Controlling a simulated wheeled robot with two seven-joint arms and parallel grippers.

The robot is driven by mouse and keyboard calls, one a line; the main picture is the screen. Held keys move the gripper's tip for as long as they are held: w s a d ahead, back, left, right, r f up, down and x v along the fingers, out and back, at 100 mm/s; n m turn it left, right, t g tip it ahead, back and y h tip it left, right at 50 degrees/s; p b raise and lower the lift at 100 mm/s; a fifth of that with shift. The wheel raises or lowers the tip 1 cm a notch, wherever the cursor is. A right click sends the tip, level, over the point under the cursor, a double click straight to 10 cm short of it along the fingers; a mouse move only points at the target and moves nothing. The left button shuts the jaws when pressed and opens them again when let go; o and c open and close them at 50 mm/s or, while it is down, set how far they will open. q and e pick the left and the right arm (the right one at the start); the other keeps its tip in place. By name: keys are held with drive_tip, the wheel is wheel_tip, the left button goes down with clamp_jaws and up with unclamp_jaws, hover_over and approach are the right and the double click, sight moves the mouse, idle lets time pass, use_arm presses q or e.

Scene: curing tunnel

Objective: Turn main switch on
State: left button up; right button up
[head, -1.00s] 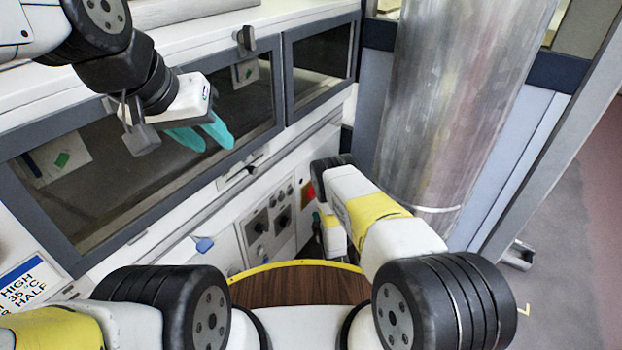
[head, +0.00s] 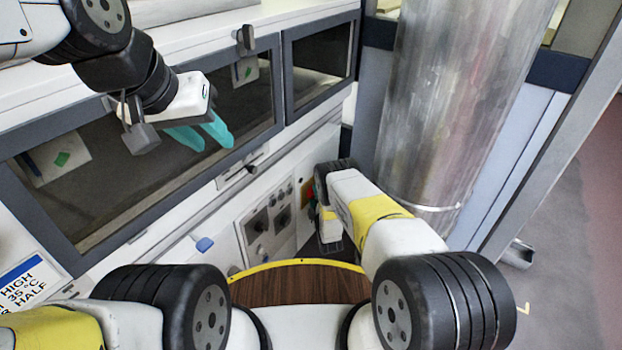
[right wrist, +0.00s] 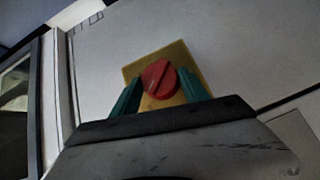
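The main switch is a red round knob (right wrist: 159,79) with a diagonal bar across its face, on a yellow plate (right wrist: 189,60) fixed to a pale panel in the right wrist view. My right gripper (right wrist: 159,73) has its two teal fingers apart, one on each side of the knob. I cannot tell whether the fingertips touch it. In the head view my right arm largely hides this gripper and the switch area. My left gripper (head: 201,133) is open and empty, in front of the dark tunnel window, with its teal fingers slightly apart.
Dark-framed windows (head: 318,65) run above. A large metal duct (head: 455,100) stands close to the right of my right arm. Open floor (head: 565,270) lies at far right.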

drive_tip(key=shift+r, duration=0.1)
drive_tip(key=c, duration=0.4)
drive_tip(key=shift+w, duration=0.1)
drive_tip(key=shift+w+d+r+m+g+y, duration=0.1)
drive_tip(key=shift+r+m+g+y, duration=0.15)
drive_tip(key=shift+m+g, duration=0.85)
drive_tip(key=shift+w+d+r+m+g+y, duration=0.15)
drive_tip(key=shift+r+m+g, duration=0.2)
drive_tip(key=shift+m+g, duration=0.7)
drive_tip(key=shift+n+g, duration=0.25)
drive_tip(key=shift+g, duration=0.2)
